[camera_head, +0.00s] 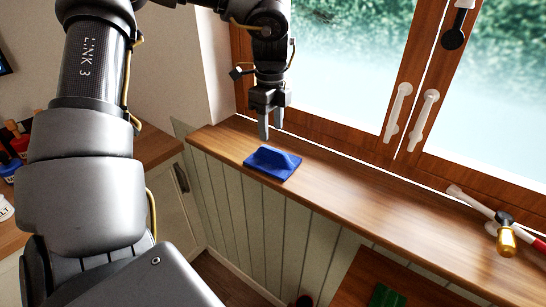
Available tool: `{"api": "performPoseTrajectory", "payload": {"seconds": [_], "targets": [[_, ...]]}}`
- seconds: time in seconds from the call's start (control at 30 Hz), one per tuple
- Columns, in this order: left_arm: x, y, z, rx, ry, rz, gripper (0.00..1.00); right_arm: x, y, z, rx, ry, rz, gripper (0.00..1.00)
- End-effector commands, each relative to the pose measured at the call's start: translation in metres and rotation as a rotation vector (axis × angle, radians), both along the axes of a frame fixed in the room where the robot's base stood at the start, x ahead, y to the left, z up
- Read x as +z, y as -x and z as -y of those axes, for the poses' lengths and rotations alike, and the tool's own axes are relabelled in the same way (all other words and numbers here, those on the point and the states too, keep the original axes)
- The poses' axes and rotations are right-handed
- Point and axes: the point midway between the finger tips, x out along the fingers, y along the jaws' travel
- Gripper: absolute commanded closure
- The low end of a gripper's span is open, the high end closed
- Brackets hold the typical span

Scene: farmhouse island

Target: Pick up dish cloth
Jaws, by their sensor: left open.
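A blue dish cloth (272,163), with a raised fold along its back, lies on the wooden window sill (350,191) near the sill's left end. My left gripper (269,132) points down just above and behind the cloth, with its fingers apart and nothing between them. The fingertips look close to the cloth's back edge; I cannot tell the exact gap. My right gripper does not show.
The wood-framed window (345,60) with white handles (397,112) rises right behind the sill. A white-and-red object and a brass-coloured item (506,238) lie at the sill's right. Bottles (18,140) stand on the left counter. The sill between is clear.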

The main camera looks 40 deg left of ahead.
Motion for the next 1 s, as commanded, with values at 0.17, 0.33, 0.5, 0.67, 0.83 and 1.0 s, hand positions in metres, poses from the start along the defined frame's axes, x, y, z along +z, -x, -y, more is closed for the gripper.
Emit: {"api": "performPoseTrajectory", "payload": {"seconds": [0.17,0.33,0.5,0.67,0.83,1.0], "targets": [[-0.012,0.0,0.001,-0.002,0.003,0.001,0.53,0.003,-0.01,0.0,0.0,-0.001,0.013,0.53],[-0.016,0.0,0.001,-0.002,0.002,-0.001,0.53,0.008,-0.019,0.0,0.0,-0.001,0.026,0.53],[-0.039,0.001,0.003,-0.001,0.003,-0.006,0.53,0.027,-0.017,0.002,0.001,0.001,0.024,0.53],[-0.059,0.0,0.003,-0.001,0.002,-0.001,0.53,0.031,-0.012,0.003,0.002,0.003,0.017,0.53],[-0.065,0.0,0.003,-0.001,0.002,0.002,0.53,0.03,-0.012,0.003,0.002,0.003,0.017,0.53],[-0.065,0.0,0.003,-0.001,0.002,0.002,0.59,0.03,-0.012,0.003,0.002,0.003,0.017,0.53]]}}
